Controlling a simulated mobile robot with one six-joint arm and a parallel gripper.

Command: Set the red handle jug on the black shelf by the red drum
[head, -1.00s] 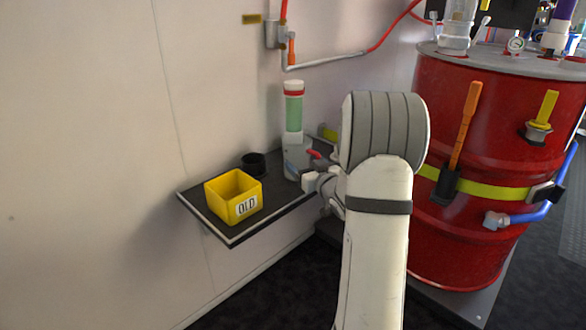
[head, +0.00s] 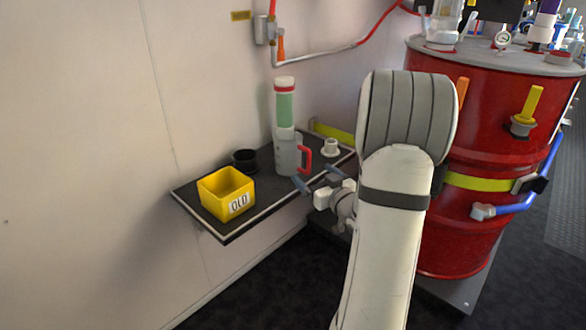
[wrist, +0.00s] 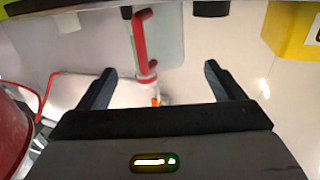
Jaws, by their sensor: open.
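The jug (head: 288,157) has a grey translucent body and a red handle (head: 306,159). It stands upright on the black shelf (head: 270,200), its handle facing right. In the wrist view the red handle (wrist: 138,45) is ahead of my fingers, with the pale jug body (wrist: 168,38) beside it. My gripper (head: 318,180) is open and empty, just in front of and to the right of the jug, apart from the handle. In the wrist view my gripper (wrist: 160,70) has its two dark fingers wide apart. The red drum (head: 480,110) stands right of the shelf, partly hidden by my arm.
A yellow bin (head: 227,192) labelled OLD sits on the shelf's left part, with a black cup (head: 245,160) behind it. A green cylinder with red band (head: 285,105) rises above the jug. A small white cup (head: 330,147) is to the right. The wall is close behind.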

